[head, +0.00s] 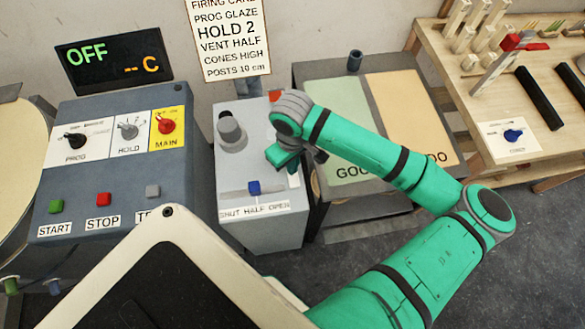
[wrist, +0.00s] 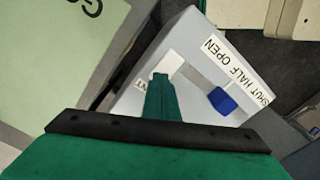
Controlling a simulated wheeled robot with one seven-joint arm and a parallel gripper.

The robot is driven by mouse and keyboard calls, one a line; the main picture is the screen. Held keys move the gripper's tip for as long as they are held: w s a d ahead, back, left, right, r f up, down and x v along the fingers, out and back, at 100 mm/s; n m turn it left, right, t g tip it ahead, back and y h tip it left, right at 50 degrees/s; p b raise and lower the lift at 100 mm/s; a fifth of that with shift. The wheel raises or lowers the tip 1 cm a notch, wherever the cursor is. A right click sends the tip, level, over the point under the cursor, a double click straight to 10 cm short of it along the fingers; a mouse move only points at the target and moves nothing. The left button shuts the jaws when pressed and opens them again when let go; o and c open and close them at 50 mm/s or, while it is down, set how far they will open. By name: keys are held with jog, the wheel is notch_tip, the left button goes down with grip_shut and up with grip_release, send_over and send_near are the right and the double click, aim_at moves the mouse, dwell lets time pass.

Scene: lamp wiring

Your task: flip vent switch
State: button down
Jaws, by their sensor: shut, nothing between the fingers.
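The vent switch is a blue slider knob (head: 254,187) on the sloping face of a grey box (head: 262,232). A label (head: 254,210) reading SHUT HALF OPEN runs along its front. In the head view the knob stands about level with the word HALF. The knob (wrist: 223,100) also shows in the wrist view, to the right of my fingertips. My gripper (head: 284,158) is shut and empty, above the box's right side, behind and right of the knob and apart from it. In the wrist view my closed fingertips (wrist: 160,78) point at the box.
A blue control panel (head: 110,190) with dials and buttons stands left. A table with green (head: 336,120) and tan areas lies right. A wall sign (head: 228,35) includes VENT HALF.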

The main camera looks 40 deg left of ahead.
jog(key=shift+f, duration=0.25)
jog(key=shift+r, duration=3.5)
